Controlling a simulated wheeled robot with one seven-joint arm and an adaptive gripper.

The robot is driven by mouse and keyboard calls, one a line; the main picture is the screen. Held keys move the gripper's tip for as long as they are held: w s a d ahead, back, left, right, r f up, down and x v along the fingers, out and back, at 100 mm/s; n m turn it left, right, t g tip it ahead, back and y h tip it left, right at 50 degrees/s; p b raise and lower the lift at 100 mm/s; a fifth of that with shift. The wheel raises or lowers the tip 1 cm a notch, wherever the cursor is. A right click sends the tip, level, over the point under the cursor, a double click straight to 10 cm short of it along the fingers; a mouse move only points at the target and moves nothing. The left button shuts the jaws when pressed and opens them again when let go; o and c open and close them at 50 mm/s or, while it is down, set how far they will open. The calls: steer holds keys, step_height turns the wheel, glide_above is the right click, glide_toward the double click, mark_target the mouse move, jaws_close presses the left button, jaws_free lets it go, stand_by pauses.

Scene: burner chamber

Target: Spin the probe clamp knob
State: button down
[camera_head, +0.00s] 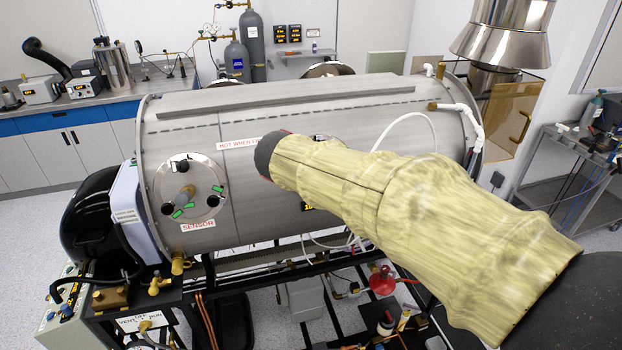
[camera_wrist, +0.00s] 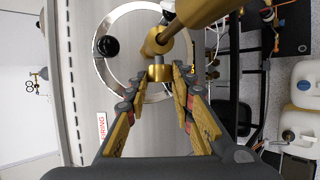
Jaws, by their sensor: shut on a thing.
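The probe clamp knob (camera_wrist: 160,73), a small brass cylinder on a thin stem, sits between my fingertips in the wrist view. My gripper (camera_wrist: 160,76) is shut on it, with one gold-padded finger on each side. The knob stands out from a brass clamp fitting (camera_wrist: 157,44) at a round silver flange (camera_wrist: 97,61) on the chamber wall. A thick brass rod (camera_wrist: 200,10) runs through the fitting toward the upper right. In the head view my sleeved arm hides the knob, and my fingers do not show.
A black round knob (camera_wrist: 108,46) sits on the flange left of my fingers. The large steel chamber (camera_head: 230,115) carries another flange (camera_head: 206,178) with a probe at its left. Frame bars and pipes lie below. A white hose (camera_head: 408,117) loops over the chamber's right part.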

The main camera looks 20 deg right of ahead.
stand_by(0.4)
steer(key=c, duration=1.6)
jaws_free()
steer(key=shift+c, duration=0.2)
steer(key=shift+o, duration=0.7)
steer(key=v, duration=1.2)
steer(key=shift+s+f, duration=0.1)
steer(key=shift+f, duration=0.05)
